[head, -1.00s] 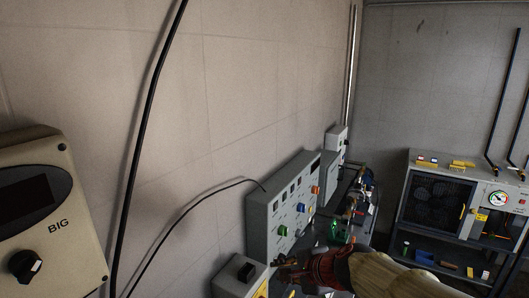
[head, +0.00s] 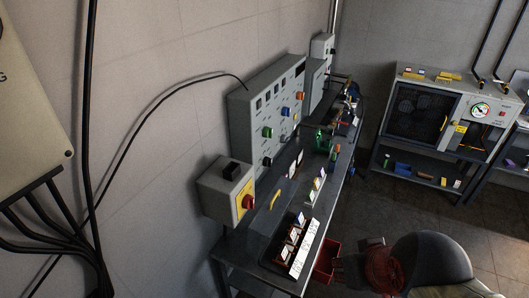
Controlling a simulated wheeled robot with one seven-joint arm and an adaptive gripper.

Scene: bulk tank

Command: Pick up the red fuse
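I cannot pick out the red fuse for certain. Several small coloured pieces lie on the lower shelf (head: 413,174) of the right-hand stand, too small to tell apart. On the workbench (head: 262,262), a row of small upright pieces with white labels and orange-brown parts (head: 293,235) stands near the front end.
A grey control panel (head: 268,115) and a box with a red-and-yellow switch (head: 228,189) stand along the wall side of the bench. The red bin (head: 325,262) is beside the bench. A grey cabinet (head: 425,100) stands at right. Open floor (head: 365,205) lies between bench and stand.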

